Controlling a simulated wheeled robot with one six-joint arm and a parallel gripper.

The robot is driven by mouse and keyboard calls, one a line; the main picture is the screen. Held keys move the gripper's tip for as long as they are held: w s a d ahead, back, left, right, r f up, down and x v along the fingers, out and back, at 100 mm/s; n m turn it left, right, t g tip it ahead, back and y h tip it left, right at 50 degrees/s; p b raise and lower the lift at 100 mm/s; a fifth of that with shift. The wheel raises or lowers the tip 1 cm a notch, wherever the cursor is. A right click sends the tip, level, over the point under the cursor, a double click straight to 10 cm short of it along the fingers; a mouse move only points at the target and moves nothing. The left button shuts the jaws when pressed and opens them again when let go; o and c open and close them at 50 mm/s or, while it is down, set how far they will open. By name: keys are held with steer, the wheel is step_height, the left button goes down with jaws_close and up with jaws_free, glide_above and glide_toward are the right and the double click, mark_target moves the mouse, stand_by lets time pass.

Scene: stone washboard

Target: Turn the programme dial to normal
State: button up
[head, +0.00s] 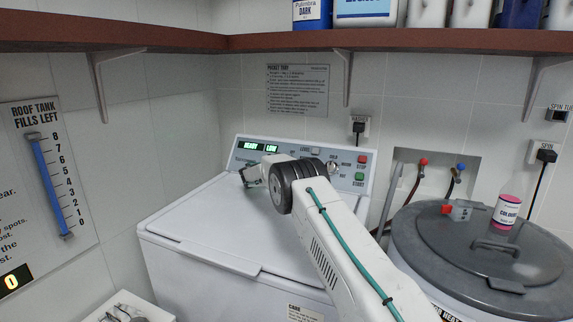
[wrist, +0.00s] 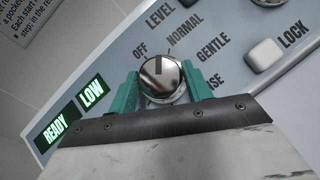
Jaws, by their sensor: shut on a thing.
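The programme dial (wrist: 161,80) is a round chrome knob in the wrist view, with OFF, NORMAL and GENTLE printed around it and a fourth label partly covered. Its dark mark points up in the picture, between OFF and NORMAL; I cannot tell whether it lines up exactly with either. My gripper (wrist: 160,90) has its teal fingers on both sides of the dial, shut on it. In the head view my gripper (head: 252,173) is at the left of the washer's control panel (head: 310,156), and the dial is hidden by it and my wrist.
The panel displays read READY (wrist: 55,130) and LOW (wrist: 92,92). A LOCK button (wrist: 265,54) is to the right. The white washer lid (head: 190,225) lies under my arm. A grey-lidded drum (head: 420,265) with a pink bottle (head: 506,212) stands right. A shelf (head: 400,41) runs above.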

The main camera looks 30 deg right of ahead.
steer(key=shift+m+g, duration=0.7)
steer(key=shift+m, duration=0.5)
steer(key=o, duration=1)
steer(key=shift+r, duration=0.1)
steer(key=v, duration=0.7)
steer(key=shift+a, duration=0.45)
